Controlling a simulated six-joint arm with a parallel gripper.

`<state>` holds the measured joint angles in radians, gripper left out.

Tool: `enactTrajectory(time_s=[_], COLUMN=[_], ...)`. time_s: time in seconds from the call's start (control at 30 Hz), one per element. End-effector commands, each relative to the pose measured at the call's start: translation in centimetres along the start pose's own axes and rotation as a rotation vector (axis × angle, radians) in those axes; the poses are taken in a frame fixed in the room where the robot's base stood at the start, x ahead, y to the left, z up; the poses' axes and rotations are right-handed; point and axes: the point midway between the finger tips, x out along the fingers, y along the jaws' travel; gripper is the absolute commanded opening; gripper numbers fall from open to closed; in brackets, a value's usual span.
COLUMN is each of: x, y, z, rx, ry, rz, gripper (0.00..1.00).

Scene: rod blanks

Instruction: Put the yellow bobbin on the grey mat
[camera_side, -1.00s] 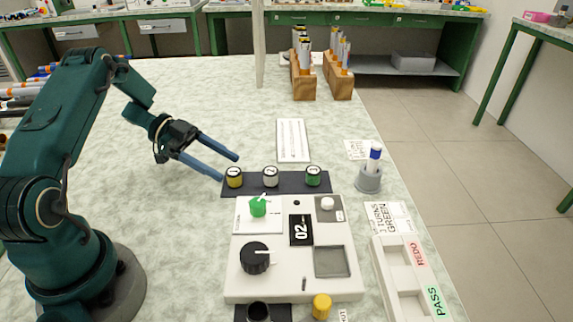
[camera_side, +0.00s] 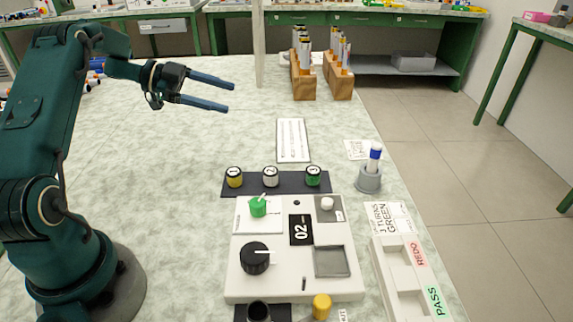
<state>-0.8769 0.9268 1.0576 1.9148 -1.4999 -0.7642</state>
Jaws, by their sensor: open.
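A yellow bobbin (camera_side: 234,180) with a black-rimmed, marked top stands upright at the left end of a dark grey mat (camera_side: 292,185). A white bobbin (camera_side: 271,179) and a green bobbin (camera_side: 313,179) stand in the same row on the mat, with gaps between them. My gripper (camera_side: 231,98) is open and empty. It is raised over the table behind the mat, pointing right, and is well apart from the bobbins.
A white panel (camera_side: 284,285) with a black knob (camera_side: 255,258) and a green knob (camera_side: 258,207) lies in front of the mat. A pen cup (camera_side: 369,180) and a tray (camera_side: 388,262) stand to the right. Wooden racks (camera_side: 303,84) stand behind.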

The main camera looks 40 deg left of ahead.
Motion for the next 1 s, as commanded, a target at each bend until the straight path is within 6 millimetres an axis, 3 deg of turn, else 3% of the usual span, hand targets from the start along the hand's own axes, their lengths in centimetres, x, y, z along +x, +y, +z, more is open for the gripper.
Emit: enactTrajectory(time_s=[0.03, 0.1, 0.2, 0.33, 0.47, 0.57, 0.67, 0.77, 0.9, 1.0], x=[1.2, 2.4, 3.0, 2.3, 0.7, -0.5, -1.4, -1.9, -2.1, -2.3], y=[-2.3, -5.2, -8.3, -10.1, -9.1, -6.4, -2.0, 3.9, 13.2, 19.0], z=[-2.7, -5.9, -10.3, -14.8, -17.3, -17.8, -17.2, -15.9, -14.0, -13.2], rx=[0.056, 0.105, 0.132, 0.092, -0.026, -0.158, -0.315, -0.481, -0.682, -0.781], ry=[-0.004, -0.015, -0.039, -0.092, -0.178, -0.263, -0.366, -0.482, -0.640, -0.726], rz=[-0.098, -0.251, -0.460, -0.699, -0.878, -0.957, -0.977, -0.929, -0.769, -0.634], gripper=[0.69, 0.69, 0.69, 0.69, 0.69, 0.69, 0.69, 0.69, 0.69, 0.69])
